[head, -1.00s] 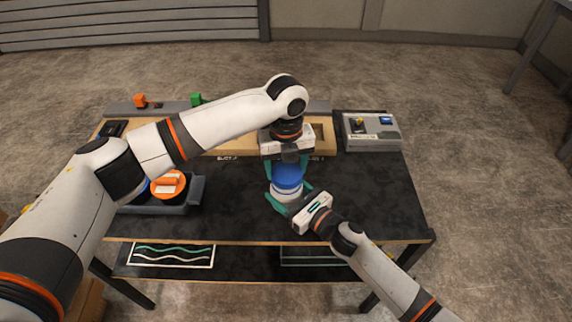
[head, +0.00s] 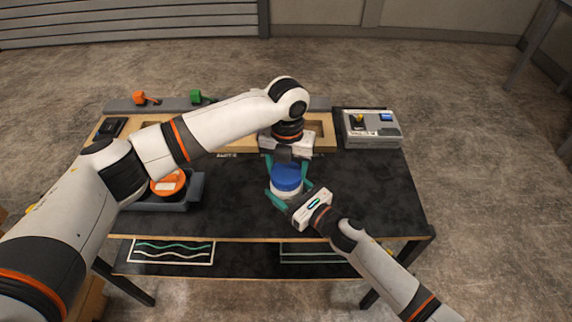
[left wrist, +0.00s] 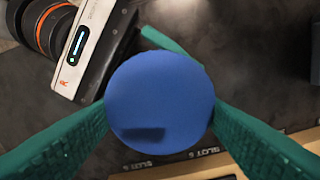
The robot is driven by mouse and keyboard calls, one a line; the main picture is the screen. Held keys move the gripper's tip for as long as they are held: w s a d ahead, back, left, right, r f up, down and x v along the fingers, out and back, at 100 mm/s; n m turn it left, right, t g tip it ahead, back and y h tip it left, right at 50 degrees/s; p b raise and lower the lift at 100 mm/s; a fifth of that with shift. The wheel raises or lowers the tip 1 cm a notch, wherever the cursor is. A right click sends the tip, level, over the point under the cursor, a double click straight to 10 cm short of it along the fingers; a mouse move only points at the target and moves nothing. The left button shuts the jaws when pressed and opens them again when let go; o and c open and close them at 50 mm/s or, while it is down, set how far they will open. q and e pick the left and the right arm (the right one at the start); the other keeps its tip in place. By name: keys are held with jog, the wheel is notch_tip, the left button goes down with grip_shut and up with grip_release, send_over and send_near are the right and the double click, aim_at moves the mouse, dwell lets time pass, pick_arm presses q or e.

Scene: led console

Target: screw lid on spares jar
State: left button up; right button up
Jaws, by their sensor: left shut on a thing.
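The spares jar (head: 285,194) stands upright on the dark bench near its front edge, a pale body mostly hidden under the blue lid (head: 286,174). The lid sits on top of the jar and looks level. My left gripper (head: 285,178) points down from above with its teal fingers shut on the lid's sides. In the left wrist view the lid (left wrist: 158,102) fills the middle between the two fingers. My right gripper (head: 290,194) comes in low from the front right, its fingers on either side of the jar body, seemingly closed on it. The thread is hidden.
A grey tray (head: 197,190) with an orange-lidded round container (head: 168,184) lies to the left. A grey device box (head: 371,130) stands at the back right. A wooden slotted board (head: 325,128) runs along the back. The bench right of the jar is clear.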

pick_arm(q)
jog(key=m, duration=0.7)
jog(key=shift+s+d+m, duration=0.1)
jog(key=shift+d+m, duration=0.1)
jog(key=shift+m, duration=0.1)
jog(key=o, duration=0.9)
jog(key=shift+o, duration=0.2)
jog(key=shift+r, duration=0.1)
jog(key=shift+r, duration=2.2)
jog(key=shift+c, duration=0.3)
